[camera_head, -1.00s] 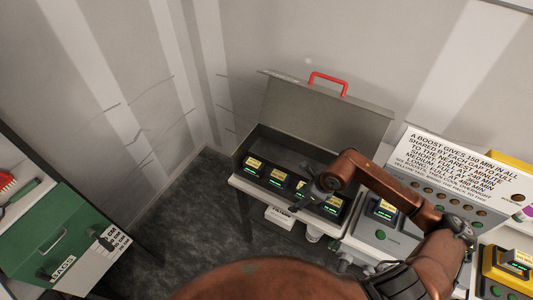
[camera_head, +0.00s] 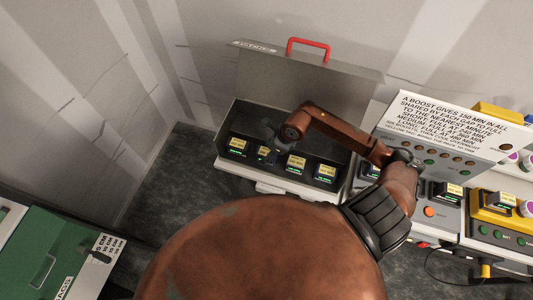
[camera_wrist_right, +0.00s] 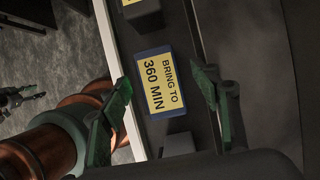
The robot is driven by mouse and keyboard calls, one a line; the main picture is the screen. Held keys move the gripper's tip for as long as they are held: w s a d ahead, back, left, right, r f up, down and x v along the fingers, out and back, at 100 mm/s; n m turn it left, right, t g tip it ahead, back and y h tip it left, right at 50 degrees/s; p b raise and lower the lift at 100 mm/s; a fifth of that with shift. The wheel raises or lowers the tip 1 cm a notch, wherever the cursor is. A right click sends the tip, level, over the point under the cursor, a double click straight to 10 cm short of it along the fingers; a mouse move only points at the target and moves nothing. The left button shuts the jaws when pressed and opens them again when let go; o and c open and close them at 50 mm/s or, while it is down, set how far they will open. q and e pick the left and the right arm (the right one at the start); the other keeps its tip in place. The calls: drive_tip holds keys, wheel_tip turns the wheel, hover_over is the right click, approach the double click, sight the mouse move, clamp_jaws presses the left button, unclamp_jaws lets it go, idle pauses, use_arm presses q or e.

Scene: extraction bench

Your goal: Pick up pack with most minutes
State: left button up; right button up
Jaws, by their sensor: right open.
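Several dark packs with yellow labels and green displays stand in a row in the open grey case (camera_head: 226,128): the leftmost pack (camera_head: 237,146), one beside it (camera_head: 264,156), then another (camera_head: 296,164) and the rightmost pack (camera_head: 325,172). Their display digits are too small to read. My right gripper (camera_head: 272,133) is open near the second pack from the left. In the right wrist view, a pack labelled "BRING TO 360 MIN" (camera_wrist_right: 165,83) shows between its open fingers, not gripped. A small dark part at that view's left edge may be my left gripper; its state is unclear.
A white sign (camera_head: 450,130) about boost minutes stands right of the case, above a grey charging unit (camera_head: 432,213) with a pack in it. A yellow charger (camera_head: 490,222) is at the far right. A green box (camera_head: 45,255) is at lower left. The case lid (camera_head: 300,85) stands open behind the packs.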

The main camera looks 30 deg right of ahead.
drive_tip(key=shift+s+a+f, duration=0.1)
drive_tip(key=shift+f, duration=0.55)
drive_tip(key=shift+c, duration=0.3)
clamp_jaws()
